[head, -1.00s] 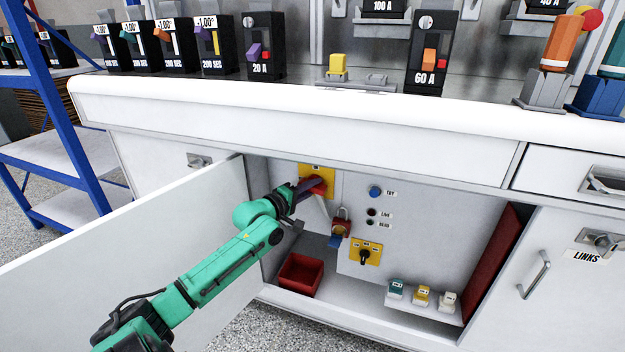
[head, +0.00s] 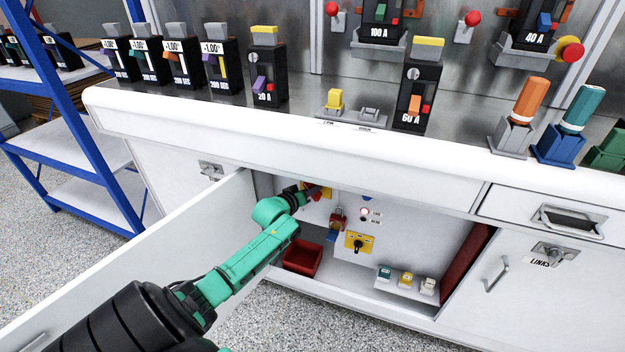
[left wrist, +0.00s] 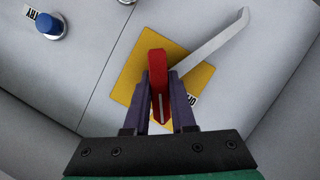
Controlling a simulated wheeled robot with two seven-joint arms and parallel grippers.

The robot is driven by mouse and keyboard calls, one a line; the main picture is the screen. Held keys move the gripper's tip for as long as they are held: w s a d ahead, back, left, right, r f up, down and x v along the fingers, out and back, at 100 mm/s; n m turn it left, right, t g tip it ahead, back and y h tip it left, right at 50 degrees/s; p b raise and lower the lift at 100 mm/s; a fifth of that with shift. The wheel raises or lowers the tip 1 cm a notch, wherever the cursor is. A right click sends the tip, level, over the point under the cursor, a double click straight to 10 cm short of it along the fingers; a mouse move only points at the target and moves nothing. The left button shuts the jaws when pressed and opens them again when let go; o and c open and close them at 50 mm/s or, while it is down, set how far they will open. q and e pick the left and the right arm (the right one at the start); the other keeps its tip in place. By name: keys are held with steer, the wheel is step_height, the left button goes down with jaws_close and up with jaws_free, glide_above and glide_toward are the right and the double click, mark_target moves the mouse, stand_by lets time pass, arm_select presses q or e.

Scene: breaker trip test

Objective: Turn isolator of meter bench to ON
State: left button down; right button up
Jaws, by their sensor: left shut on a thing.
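The isolator is a red handle (left wrist: 158,82) on a square yellow plate (left wrist: 132,78) inside the open cabinet under the bench. In the left wrist view my left gripper (left wrist: 160,98) is shut on the handle, one finger on each side. A small white label on the plate is partly hidden by a finger. A pale bar (left wrist: 215,45) sticks out beside the plate. In the head view my left gripper (head: 317,192) reaches into the cabinet and hides most of the plate. My right gripper is not in view.
A red padlock (head: 337,219), a lit lamp (head: 365,211) and a black knob on a second yellow plate (head: 358,242) are right of the isolator. A red bin (head: 302,258) stands below. The open white door (head: 150,262) is left of my arm. Small coloured blocks (head: 405,279) sit on a shelf.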

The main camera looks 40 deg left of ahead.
arm_select(q)
steer(key=shift+r+m+g+p, duration=0.3)
steer(key=shift+m+p, duration=0.1)
steer(key=shift+p, duration=0.05)
steer(key=shift+y+p, duration=0.3)
steer(key=shift+p, duration=0.05)
steer(key=shift+f+m+g+y+p, duration=0.3)
steer(key=shift+m+y+p, duration=0.2)
steer(key=shift+m, duration=0.6)
steer(key=shift+m+y, duration=0.6)
steer(key=shift+m, duration=0.2)
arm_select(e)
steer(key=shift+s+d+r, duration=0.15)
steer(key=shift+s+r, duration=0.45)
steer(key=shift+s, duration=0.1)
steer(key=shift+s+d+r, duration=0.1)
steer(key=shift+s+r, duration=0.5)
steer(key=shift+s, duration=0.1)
arm_select(q)
steer(key=shift+g, duration=0.3)
steer(key=c, duration=0.7)
jaws_free()
steer(key=shift+c, duration=0.2)
steer(key=shift+s, duration=0.15)
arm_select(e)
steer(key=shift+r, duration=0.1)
